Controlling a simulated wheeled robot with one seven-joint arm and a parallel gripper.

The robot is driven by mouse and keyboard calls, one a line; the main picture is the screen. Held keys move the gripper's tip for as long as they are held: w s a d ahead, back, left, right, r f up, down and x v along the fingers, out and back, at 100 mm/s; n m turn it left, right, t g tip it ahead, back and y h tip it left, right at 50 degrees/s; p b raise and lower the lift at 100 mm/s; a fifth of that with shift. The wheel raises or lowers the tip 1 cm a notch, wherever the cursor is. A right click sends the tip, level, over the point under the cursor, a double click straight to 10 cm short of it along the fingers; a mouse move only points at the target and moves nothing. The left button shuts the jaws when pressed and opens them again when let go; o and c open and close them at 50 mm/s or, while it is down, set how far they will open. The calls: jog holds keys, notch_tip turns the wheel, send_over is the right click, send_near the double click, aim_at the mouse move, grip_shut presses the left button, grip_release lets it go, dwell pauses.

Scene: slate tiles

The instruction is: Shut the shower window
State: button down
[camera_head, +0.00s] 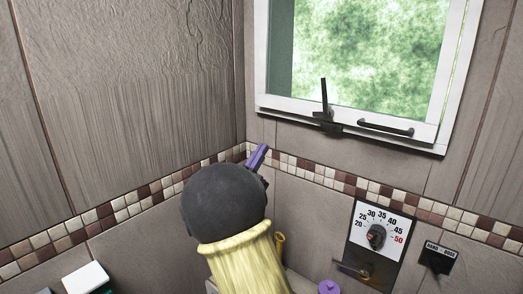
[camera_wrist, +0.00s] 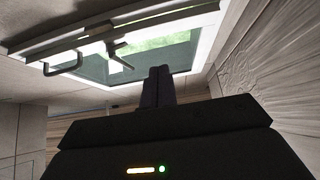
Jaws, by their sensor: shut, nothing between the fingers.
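The shower window (camera_head: 370,55) has a white frame and a mottled green pane, high on the right wall in the head view. A black upright lever (camera_head: 325,105) and a black bar handle (camera_head: 386,128) sit on its bottom rail. The window (camera_wrist: 165,52) shows from below in the wrist view, with the bar handle (camera_wrist: 64,63) at left and the lever (camera_wrist: 118,50) beside it. I cannot tell surely how far the sash stands from its frame. My gripper (camera_head: 259,153) is shut and empty, below and left of the window, apart from both handles. Its fingers (camera_wrist: 158,73) point toward the window.
A temperature dial (camera_head: 376,236) and a small black hand/hose switch (camera_head: 438,257) are on the wall below the window. A white-topped item (camera_head: 86,277) and a purple object (camera_head: 329,287) are low in view. The tiled corner is close behind my gripper.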

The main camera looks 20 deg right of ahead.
jog(key=w+a+f+n+t+y, duration=0.1)
jog(key=w+f+n+t+y, duration=0.55)
jog(key=y, duration=0.55)
jog(key=s+a+f+n+g+y, duration=0.2)
jog(key=s+a+f+y, duration=0.15)
jog(key=f, duration=0.25)
jog(key=s+a+f+n+g+y, duration=0.2)
jog(key=a+f+g+y, duration=0.1)
jog(key=f+y, duration=0.15)
jog(key=s+a+f+n+g+y, duration=0.1)
jog(key=s+f+g, duration=0.4)
jog(key=s, duration=0.6)
jog(key=s+a+f+n+g+y, duration=0.1)
jog(key=s+a+f+g+y, duration=0.1)
jog(key=s+a+f+g, duration=0.2)
jog(key=s+f+g, duration=0.1)
jog(key=s+f, duration=0.2)
jog(key=s, duration=0.4)
jog(key=shift+s, duration=0.2)
